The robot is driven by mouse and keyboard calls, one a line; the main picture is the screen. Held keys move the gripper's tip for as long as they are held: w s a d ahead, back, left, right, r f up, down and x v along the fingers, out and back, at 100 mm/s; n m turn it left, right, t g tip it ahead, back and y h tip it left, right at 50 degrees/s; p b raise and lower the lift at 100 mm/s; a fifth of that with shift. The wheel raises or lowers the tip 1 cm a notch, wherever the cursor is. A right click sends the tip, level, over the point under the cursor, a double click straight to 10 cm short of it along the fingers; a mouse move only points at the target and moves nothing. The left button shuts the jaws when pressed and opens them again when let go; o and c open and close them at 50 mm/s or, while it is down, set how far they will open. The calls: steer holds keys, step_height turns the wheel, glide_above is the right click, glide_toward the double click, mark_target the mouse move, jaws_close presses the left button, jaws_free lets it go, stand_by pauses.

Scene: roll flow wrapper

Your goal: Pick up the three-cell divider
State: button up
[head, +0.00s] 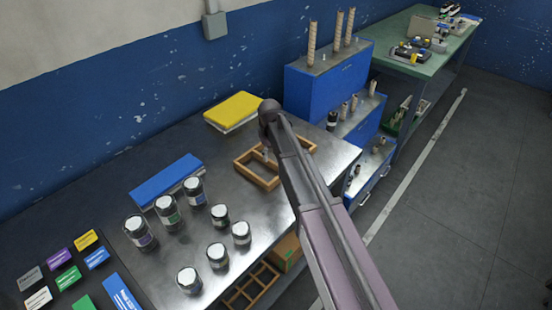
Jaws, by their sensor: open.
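A wooden divider frame (252,177) with open cells lies flat on the metal table, right of the middle. My arm crosses over it and hides its right part, so I cannot count all its cells. My gripper (268,154) is mostly hidden by my own arm.
A yellow pad (232,110) lies behind the divider and a blue box (166,180) to its left. Several dark jars (168,212) stand front left. Blue stepped cabinets (318,92) hold rolls at the right. Another wooden divider (250,288) sits below the table edge.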

mark_target(271, 161)
steer(key=shift+d+f+b, duration=0.1)
steer(key=shift+f+b, duration=1.8)
steer(key=shift+f, duration=0.3)
steer(key=shift+c, duration=0.2)
jaws_close()
